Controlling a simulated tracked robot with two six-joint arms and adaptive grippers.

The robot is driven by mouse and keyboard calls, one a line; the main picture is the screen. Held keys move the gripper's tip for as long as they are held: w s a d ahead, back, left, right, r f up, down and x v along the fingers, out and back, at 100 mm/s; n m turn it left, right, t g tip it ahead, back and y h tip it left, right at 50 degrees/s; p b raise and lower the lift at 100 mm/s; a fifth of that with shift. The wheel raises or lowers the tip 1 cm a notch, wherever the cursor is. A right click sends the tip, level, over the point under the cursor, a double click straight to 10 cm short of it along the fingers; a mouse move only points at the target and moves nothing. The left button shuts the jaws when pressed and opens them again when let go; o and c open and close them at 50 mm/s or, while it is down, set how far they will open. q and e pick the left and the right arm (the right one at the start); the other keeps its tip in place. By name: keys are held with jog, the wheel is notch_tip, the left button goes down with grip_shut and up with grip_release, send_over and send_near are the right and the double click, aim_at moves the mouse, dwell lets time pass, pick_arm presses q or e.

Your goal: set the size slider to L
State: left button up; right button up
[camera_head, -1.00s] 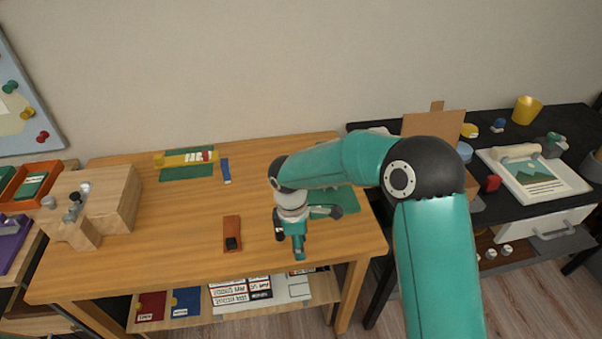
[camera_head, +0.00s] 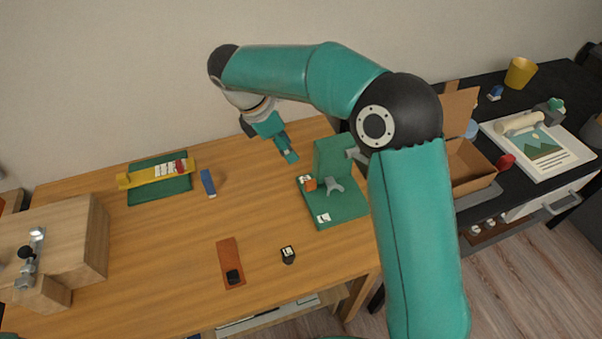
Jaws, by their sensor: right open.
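A reddish-brown strip (camera_head: 226,252) with a black square knob (camera_head: 233,277) at its near end lies on the wooden table and looks like a slider. A yellow bar (camera_head: 140,178) with white and red tiles lies on a green mat at the back left. I cannot read any size letters, so I cannot tell for sure which one is the size slider. My right gripper (camera_head: 287,152) is open and empty above the back right of the table, apart from both. My left gripper is not in view.
A small black block (camera_head: 288,256) with a white top stands right of the brown strip. A green stand (camera_head: 345,208) with orange and grey parts is at the table's right. A blue piece (camera_head: 208,182) lies near the yellow bar. A wooden block (camera_head: 75,235) is at left. The table's middle is clear.

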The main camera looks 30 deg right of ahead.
aim_at(310, 181)
jog(key=x, duration=1.6)
jog(key=shift+w+f, duration=0.1)
jog(key=shift+f, duration=0.25)
grip_shut()
